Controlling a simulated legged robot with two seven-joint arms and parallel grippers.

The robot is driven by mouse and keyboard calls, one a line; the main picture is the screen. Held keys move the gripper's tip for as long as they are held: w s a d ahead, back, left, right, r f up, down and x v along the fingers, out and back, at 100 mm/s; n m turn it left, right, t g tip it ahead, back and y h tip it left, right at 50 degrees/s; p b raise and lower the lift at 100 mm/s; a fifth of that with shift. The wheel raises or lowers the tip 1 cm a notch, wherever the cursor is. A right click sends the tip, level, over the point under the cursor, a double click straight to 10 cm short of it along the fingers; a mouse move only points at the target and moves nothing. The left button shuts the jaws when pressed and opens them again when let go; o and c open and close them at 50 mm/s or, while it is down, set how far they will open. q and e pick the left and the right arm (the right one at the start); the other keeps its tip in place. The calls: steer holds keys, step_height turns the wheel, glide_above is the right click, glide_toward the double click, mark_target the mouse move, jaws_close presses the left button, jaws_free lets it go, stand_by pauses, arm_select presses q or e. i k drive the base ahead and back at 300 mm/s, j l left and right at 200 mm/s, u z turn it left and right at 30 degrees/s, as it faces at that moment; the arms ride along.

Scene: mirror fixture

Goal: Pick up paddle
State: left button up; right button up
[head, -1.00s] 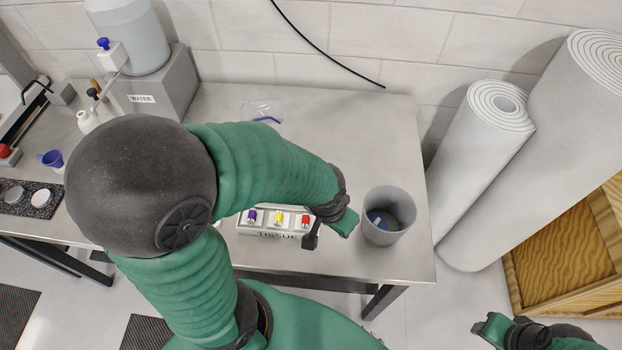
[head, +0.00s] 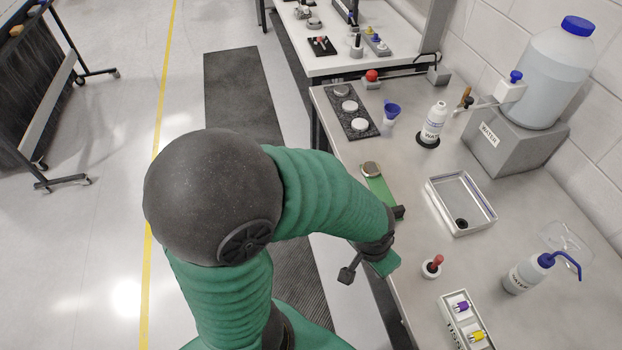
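A flat green strip with a round metallic disc at its far end, which looks like the paddle (head: 378,186), lies at the table's near edge in the head view. Its near end is partly hidden behind my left arm. My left gripper (head: 381,260) is at the end of the green arm, just below the strip in the picture. I cannot tell whether its fingers are open or shut, and I see nothing clearly held in it. My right gripper is not in view.
A large water jug (head: 556,75) stands at the back right. Open floor lies to the left.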

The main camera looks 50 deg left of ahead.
mark_target(371, 170)
steer(key=u, duration=1.1)
steer(key=i+j+z, duration=0.15)
steer(key=z, duration=0.25)
steer(key=i+j+z, duration=0.1)
steer(key=z, duration=0.25)
steer(key=i+j+z, duration=0.1)
steer(key=j+z, duration=0.15)
steer(key=z, duration=0.15)
steer(key=j+z, duration=0.2)
steer(key=z, duration=0.2)
steer(key=j+z, duration=0.45)
steer(key=j, duration=2.5)
